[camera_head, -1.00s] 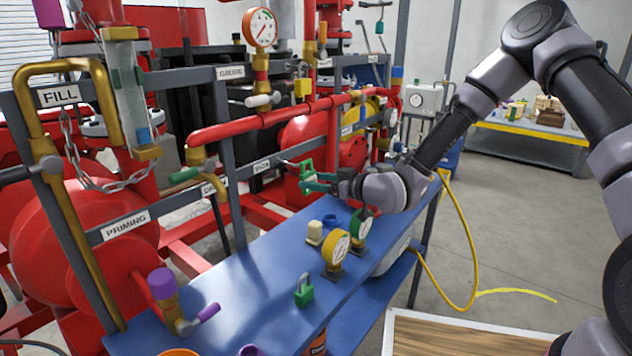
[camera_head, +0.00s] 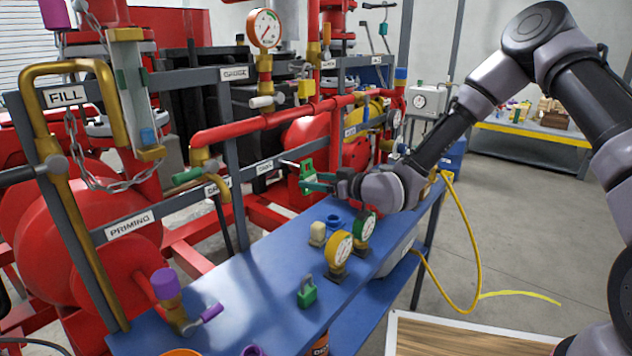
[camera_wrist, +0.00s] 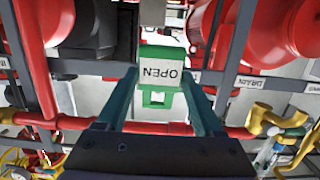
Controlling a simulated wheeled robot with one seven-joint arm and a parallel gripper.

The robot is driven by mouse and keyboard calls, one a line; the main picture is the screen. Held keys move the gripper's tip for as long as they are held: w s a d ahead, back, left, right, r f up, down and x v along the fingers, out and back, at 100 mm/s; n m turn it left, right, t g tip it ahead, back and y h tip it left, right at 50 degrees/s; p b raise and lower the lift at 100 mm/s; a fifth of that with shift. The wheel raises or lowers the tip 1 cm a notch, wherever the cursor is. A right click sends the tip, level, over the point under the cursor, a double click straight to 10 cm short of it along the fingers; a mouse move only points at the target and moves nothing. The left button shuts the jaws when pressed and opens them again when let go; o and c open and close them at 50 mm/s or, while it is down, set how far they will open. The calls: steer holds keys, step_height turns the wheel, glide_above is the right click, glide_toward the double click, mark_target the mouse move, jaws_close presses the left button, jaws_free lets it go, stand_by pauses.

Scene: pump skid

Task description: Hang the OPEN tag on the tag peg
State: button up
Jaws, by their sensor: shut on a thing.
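The green OPEN tag (camera_head: 307,171) is held upright at the rail in the head view. In the wrist view the tag (camera_wrist: 160,68) has a white face with its lettering upside down and a square opening at its lower end. My gripper (camera_head: 316,184) is shut on the tag, with its teal fingers on either side of it. A thin pale peg (camera_head: 288,162) sticks out from the grey rail just left of the tag's upper part. I cannot tell whether the peg's tip touches the tag or enters an opening. The peg is not distinguishable in the wrist view.
Red pipes (camera_head: 270,120) and grey rails lie close behind the tag. A yellow hose hangs at the right.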

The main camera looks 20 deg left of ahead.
mark_target(310, 178)
steer(key=shift+a, duration=0.15)
steer(key=shift+x, duration=1.65)
steer(key=shift+r, duration=0.2)
steer(key=shift+w+a+f, duration=0.15)
steer(key=shift+f, duration=0.2)
steer(key=o, duration=1.4)
